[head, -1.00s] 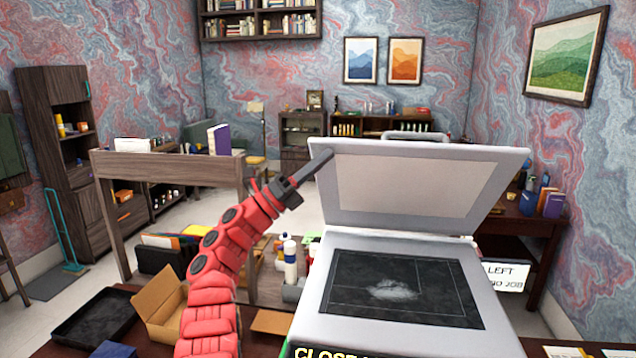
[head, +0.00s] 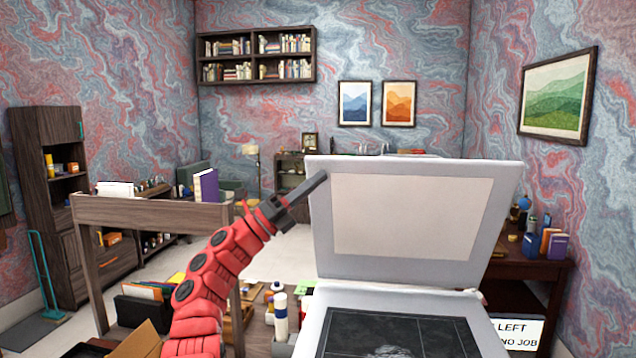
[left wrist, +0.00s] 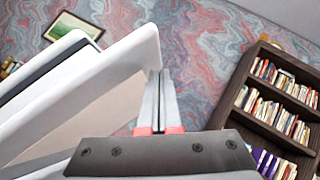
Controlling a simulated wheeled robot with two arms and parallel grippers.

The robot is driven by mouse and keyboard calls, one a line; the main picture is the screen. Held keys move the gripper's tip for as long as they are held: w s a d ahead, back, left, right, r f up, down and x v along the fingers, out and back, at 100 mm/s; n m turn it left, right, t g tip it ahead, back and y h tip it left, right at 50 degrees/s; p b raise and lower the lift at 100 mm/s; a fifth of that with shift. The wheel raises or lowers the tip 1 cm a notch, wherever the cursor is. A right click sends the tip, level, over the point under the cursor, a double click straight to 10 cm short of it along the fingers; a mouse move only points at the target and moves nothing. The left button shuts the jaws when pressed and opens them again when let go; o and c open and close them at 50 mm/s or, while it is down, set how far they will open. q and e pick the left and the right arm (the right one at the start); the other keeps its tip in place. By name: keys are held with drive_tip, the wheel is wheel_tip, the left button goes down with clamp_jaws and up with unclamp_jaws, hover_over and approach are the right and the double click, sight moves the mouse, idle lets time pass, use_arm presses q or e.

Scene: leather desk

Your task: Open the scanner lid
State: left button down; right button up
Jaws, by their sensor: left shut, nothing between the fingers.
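The scanner's lid (head: 490,215) stands raised and steep above its hinge, with its pale inner panel facing me. The scanner's dark glass bed (head: 400,335) lies below it, with a whitish patch on it, partly cut off by the bottom edge. My left gripper (head: 318,183) is shut and empty, its fingertips at the lid's upper left edge. In the left wrist view the closed fingers (left wrist: 157,100) are right beside the lid's edge (left wrist: 148,45); I cannot tell whether they touch. My right gripper is not in view.
A sign (head: 517,333) reading "LEFT" and "NO JOB" is right of the scanner. Bottles (head: 280,315) and an open cardboard box (head: 138,343) stand left of it. A wooden shelf (head: 150,212) rises behind my left arm.

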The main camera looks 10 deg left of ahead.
use_arm(q)
drive_tip(key=b+v, duration=0.6)
drive_tip(key=v, duration=1)
drive_tip(key=shift+s+a+b, duration=0.25)
drive_tip(key=shift+s+b, duration=0.05)
drive_tip(key=shift+s, duration=0.2)
